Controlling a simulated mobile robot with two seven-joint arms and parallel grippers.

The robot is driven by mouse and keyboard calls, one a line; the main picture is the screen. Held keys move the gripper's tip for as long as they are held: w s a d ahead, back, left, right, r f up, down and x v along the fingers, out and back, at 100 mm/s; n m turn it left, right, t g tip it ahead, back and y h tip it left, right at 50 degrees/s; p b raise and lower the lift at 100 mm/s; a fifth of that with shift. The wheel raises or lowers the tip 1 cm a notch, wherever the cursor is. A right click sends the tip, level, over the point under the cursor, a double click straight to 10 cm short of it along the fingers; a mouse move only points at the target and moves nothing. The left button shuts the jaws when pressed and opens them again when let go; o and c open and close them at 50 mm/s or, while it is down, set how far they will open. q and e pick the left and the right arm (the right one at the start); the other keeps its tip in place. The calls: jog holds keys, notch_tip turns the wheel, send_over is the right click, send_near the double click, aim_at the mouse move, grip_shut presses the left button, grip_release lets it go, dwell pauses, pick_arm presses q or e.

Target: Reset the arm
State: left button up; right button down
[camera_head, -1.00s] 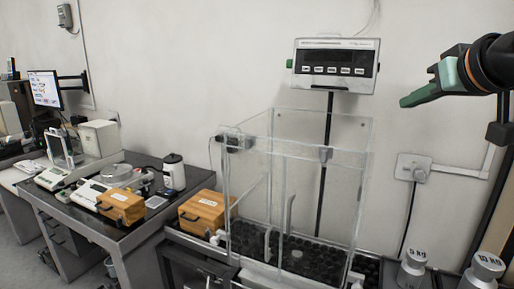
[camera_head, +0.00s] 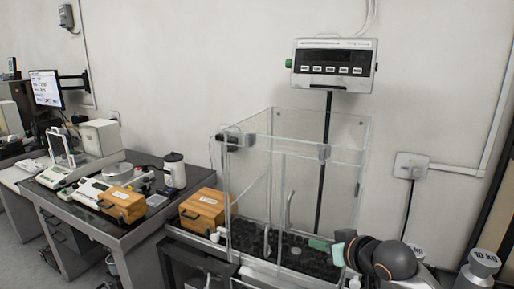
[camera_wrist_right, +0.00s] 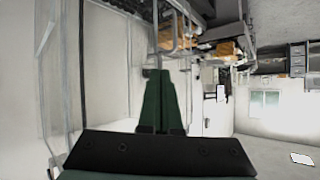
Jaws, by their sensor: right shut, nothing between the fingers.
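My right gripper (camera_head: 322,244) is low at the right in the head view, in front of the lower right part of the clear glass enclosure (camera_head: 330,170). Its green fingers point left and are shut with nothing between them. In the right wrist view the closed green fingers (camera_wrist_right: 163,105) meet in the middle, and the picture is turned on its side or upside down. My left gripper is not in view.
A scale display (camera_head: 334,66) stands on a pole behind the enclosure. Two 10 kg weights (camera_head: 480,268) are at the lower right. Wooden boxes (camera_head: 204,209) and balances sit on the tables to the left. A wall socket (camera_head: 411,166) is at the right.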

jog(key=s+a+f, duration=0.1)
jog(key=s+f, duration=0.2)
jog(key=f, duration=0.3)
jog(key=s+f, duration=0.3)
jog(key=f, duration=0.3)
jog(key=s+d+f+h, duration=0.1)
jog(key=s+f, duration=0.9)
jog(key=s, duration=0.2)
jog(key=s+d+f+m+g+h, duration=0.1)
jog(key=s+d+f, duration=0.1)
jog(key=s+f, duration=0.7)
jog(key=s, duration=0.3)
jog(key=shift+s+d+f+m+h, duration=0.2)
jog(key=shift+s+f+m+h, duration=0.1)
jog(key=shift+s+f, duration=0.05)
jog(key=shift+s+a+g, duration=0.1)
jog(key=shift+g, duration=0.2)
